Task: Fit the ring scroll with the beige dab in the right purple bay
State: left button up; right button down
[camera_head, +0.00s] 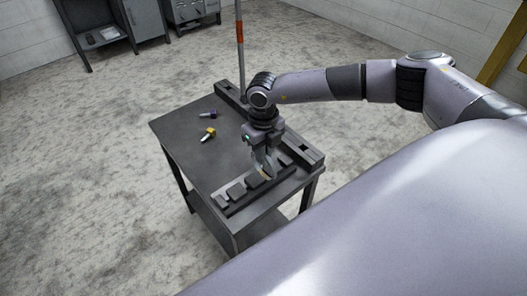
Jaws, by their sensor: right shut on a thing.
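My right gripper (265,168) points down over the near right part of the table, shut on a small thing. The held thing is mostly hidden by the fingers. A small beige-orange spot (264,174) shows at the fingertips, but I cannot make out a ring. Just below and left of the fingers is a dark rack (230,209) with several grey blocks along it. I cannot tell the bays' colours or which is the purple one. Whether the held thing touches the rack is unclear. My left gripper is not in view.
On the dark table (185,128) lie a yellow-ended piece (209,133) and a dark bluish-purple piece (208,114). A long dark beam (303,149) runs along the right edge. A grey pole with a red band (240,35) stands behind. The table's left part is clear.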

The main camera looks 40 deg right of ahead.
jog(key=shift+r+p, duration=0.8)
jog(key=shift+r, duration=0.25)
notch_tip(320, 180, up, 6)
jog(key=p, duration=0.5)
jog(key=shift+r, duration=0.15)
jog(key=shift+r+p, duration=0.45)
jog(key=shift+r, duration=0.9)
